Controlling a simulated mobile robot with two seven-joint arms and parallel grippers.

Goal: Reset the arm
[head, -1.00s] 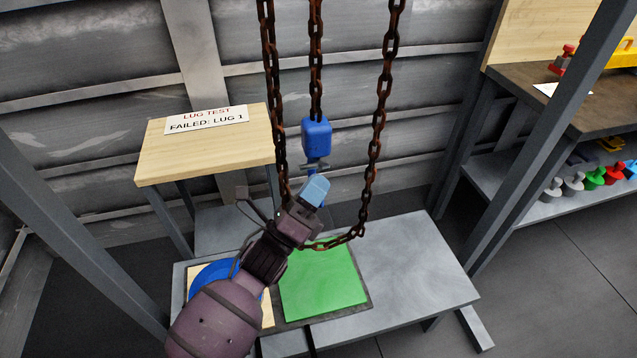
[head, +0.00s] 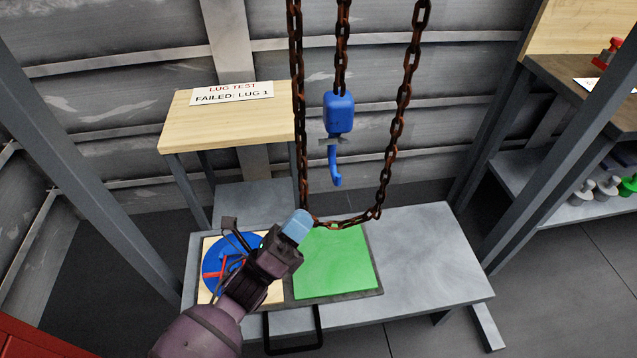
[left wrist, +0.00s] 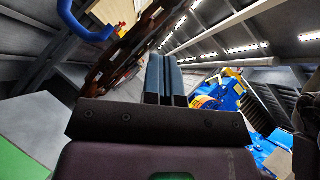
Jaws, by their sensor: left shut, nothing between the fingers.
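My left gripper (head: 299,226) is shut and empty in the head view. Its pale blue fingers are beside the left strand of the rusty chain (head: 399,125), above the left edge of the green square (head: 335,263); I cannot tell whether they touch the chain. In the left wrist view the fingers (left wrist: 166,80) are pressed together. A blue hook block (head: 339,112) hangs on a middle chain, its hook empty, above and right of the gripper. The hook also shows in the left wrist view (left wrist: 85,28). My right gripper is not in view.
The grey bench (head: 430,250) holds a wooden panel with a blue disc (head: 215,262), partly hidden by my left arm. Behind is a wooden table (head: 180,128) with a sign reading "LUG TEST FAILED: LUG 1" (head: 232,92). Grey posts (head: 545,150) stand at both sides. The bench's right part is clear.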

